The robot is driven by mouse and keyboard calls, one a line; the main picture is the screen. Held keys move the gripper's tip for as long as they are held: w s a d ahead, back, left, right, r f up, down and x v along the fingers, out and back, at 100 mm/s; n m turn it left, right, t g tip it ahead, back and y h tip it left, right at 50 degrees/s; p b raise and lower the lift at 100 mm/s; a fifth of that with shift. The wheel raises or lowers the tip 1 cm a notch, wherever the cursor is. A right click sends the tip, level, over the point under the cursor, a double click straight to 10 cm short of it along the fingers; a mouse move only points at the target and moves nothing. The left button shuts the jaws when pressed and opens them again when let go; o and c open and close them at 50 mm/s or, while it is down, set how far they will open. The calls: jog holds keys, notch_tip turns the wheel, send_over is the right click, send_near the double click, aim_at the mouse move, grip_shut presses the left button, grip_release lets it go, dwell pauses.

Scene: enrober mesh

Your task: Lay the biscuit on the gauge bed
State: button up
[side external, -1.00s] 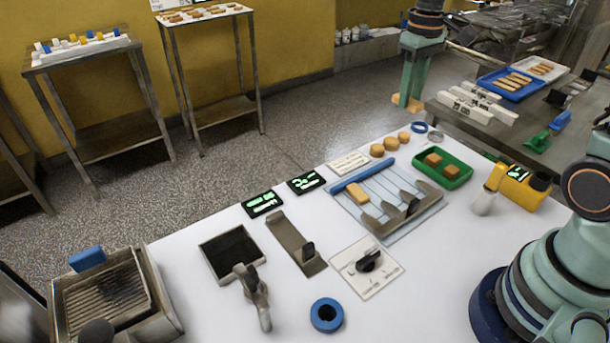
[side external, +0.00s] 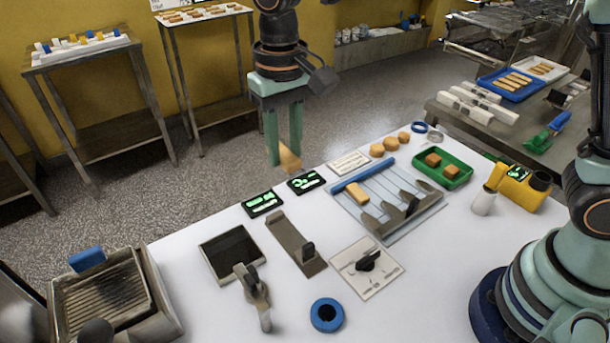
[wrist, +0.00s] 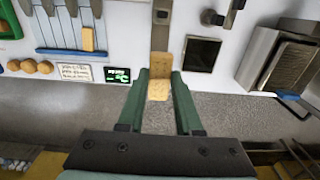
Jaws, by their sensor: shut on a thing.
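My gripper (side external: 284,155) is shut on a tan biscuit (side external: 289,159) and holds it in the air, beyond the back edge of the white table in the side view. In the wrist view the biscuit (wrist: 159,90) sits between the green fingertips. A grey metal strip with a dark upright block, apparently the gauge bed (side external: 289,239), lies on the table with its surface bare. In the wrist view the strip (wrist: 160,40) is just past the biscuit, in line with it.
Two black displays (side external: 306,181) lie behind the strip. A dark square plate (side external: 231,251) is left of it. A slotted rack (side external: 384,205) holding another biscuit (side external: 357,193), and a green tray (side external: 443,168), stand to the right. A blue ring (side external: 327,315) lies in front.

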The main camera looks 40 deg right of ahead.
aim_at(290, 237)
notch_tip(290, 237, down, 19)
jog(key=shift+f, duration=0.15)
dwell(0.4)
jog(key=shift+f, duration=0.1)
jog(key=o, duration=1)
notch_tip(290, 237, up, 11)
jog(key=s+d+r+t, duration=0.2)
jog(key=d+r, duration=0.8)
jog(key=d, duration=0.1)
jog(key=shift+s+d+r+t, duration=0.6)
jog(key=shift+s+d, duration=0.7)
jog(key=shift+d, duration=0.45)
jog(key=shift+s+d+r+t, duration=0.55)
jog(key=shift+s+d, duration=0.7)
jog(key=shift+d, duration=0.55)
jog(key=shift+s+d+r+t, duration=0.45)
jog(key=shift+s+d+t, duration=0.2)
jog(key=shift+s+d, duration=0.9)
